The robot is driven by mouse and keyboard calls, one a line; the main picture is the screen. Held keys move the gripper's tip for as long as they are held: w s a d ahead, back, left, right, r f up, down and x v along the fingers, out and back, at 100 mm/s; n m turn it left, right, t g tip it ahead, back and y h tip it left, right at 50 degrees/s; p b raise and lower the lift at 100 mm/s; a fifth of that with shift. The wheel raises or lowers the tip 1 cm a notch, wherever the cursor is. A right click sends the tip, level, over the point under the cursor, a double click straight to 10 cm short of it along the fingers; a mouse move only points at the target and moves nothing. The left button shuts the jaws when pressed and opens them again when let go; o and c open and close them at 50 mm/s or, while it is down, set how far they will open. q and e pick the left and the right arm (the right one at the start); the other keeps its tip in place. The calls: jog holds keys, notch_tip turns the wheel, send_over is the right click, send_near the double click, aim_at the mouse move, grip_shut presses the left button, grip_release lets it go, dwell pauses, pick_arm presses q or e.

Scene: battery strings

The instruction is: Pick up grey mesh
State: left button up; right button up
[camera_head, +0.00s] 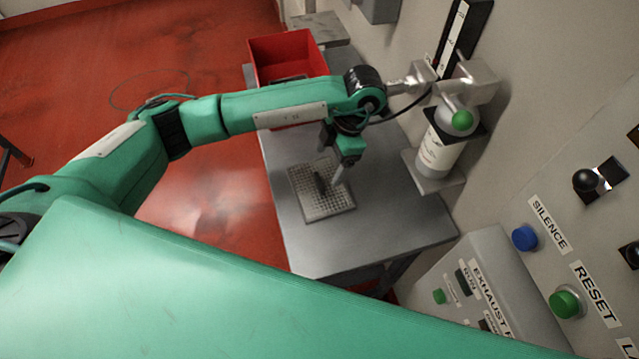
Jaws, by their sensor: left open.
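The grey mesh (326,206) is a flat, square, perforated piece lying on the grey metal table. My left gripper (331,182) points down at the mesh, over its middle to upper right part. Its two fingers are apart, one dark and one light, and nothing shows between them. I cannot tell whether the fingertips touch the mesh. The gripper and wrist hide part of the mesh's far edge. My right gripper is not in view.
A red bin (287,52) stands at the table's far end, behind my left arm. A white cylinder (438,148) is mounted on the wall at the right. A panel with a blue button (524,237) and a green button (565,303) is at the lower right. The table's near part (370,245) is clear.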

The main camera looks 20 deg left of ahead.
aim_at(320, 180)
pick_arm(q)
jog(key=x, duration=0.2)
jog(key=shift+s+a+f+p, duration=0.1)
jog(key=shift+s+f+p, duration=0.05)
jog(key=shift+f+p, duration=0.2)
jog(key=shift+a+f+p, duration=0.15)
jog(key=shift+f+p, duration=0.3)
jog(key=shift+p, duration=0.1)
jog(key=x, duration=0.1)
jog(key=p+x, duration=0.2)
jog(key=shift+w+a+f, duration=0.15)
jog(key=shift+w+f, duration=0.05)
jog(key=shift+w, duration=0.1)
jog(key=shift+s+f, duration=0.1)
jog(key=shift+f, duration=0.4)
jog(key=c, duration=1.4)
jog(key=shift+o, duration=0.2)
jog(key=shift+r, duration=0.1)
